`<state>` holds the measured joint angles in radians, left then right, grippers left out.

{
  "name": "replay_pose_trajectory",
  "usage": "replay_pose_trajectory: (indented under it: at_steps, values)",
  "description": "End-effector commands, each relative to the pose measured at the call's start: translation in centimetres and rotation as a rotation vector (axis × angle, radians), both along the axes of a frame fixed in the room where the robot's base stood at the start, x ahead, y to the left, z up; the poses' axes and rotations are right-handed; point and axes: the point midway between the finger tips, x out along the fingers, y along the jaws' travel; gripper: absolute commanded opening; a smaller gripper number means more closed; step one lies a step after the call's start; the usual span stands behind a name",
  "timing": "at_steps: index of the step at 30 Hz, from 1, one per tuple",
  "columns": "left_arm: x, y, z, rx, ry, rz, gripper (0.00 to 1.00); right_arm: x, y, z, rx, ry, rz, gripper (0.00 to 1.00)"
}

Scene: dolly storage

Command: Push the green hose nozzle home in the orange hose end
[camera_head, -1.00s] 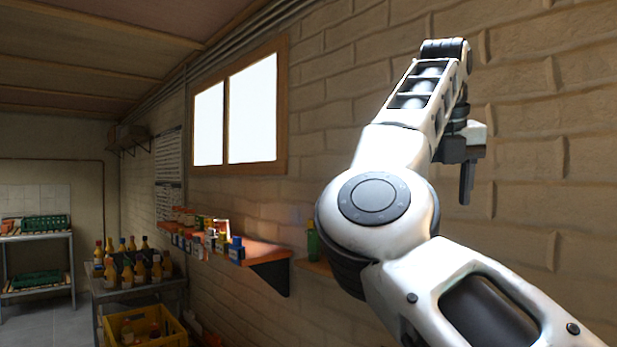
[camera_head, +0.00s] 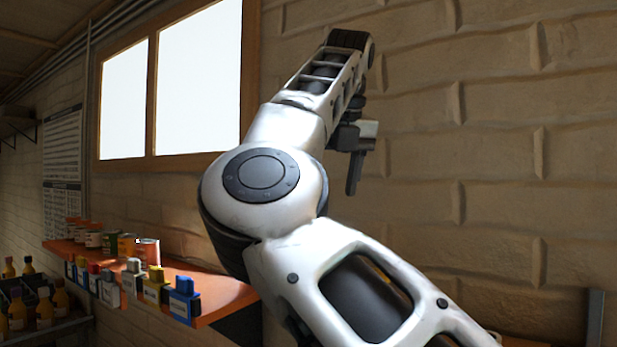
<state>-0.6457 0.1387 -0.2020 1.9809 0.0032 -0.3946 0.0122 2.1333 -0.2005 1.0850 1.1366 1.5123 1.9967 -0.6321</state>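Neither the green hose nozzle nor the orange hose end can be made out in this view. My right arm comes in from the lower right and is raised in front of the brick wall. My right gripper (camera_head: 353,172) points down beside the upper arm links, seen from the side. One dark finger shows, and I cannot tell whether it is open or shut. Nothing can be seen held in it. My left gripper is out of view.
An orange wall shelf (camera_head: 218,296) at lower left carries several cans and small boxes. Several bottles (camera_head: 43,308) stand on a rack at the far left. A window (camera_head: 198,85) is above. The brick wall (camera_head: 480,190) is bare to the right.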

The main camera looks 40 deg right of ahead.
Motion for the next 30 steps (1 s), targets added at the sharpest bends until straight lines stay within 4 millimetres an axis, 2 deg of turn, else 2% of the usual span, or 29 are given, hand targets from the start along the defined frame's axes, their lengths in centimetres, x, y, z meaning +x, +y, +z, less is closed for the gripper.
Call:
replay_pose_trajectory:
  at_steps: [3,8,18,24,30]
  values:
    - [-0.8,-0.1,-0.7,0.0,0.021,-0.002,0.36,0.7,-0.2,-1.8,0.002,0.004,0.0,0.6]
    - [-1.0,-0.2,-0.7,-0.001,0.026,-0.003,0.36,1.7,-0.7,-4.7,0.002,0.006,-0.001,0.6]
    - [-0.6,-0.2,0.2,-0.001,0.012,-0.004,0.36,4.1,-1.8,-10.7,0.001,0.005,0.0,0.6]
    - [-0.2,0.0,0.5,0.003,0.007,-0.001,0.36,5.0,-2.2,-13.1,0.001,0.004,0.001,0.6]
    - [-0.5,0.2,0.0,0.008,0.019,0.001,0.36,5.3,-2.3,-14.0,0.0,0.001,0.0,0.6]
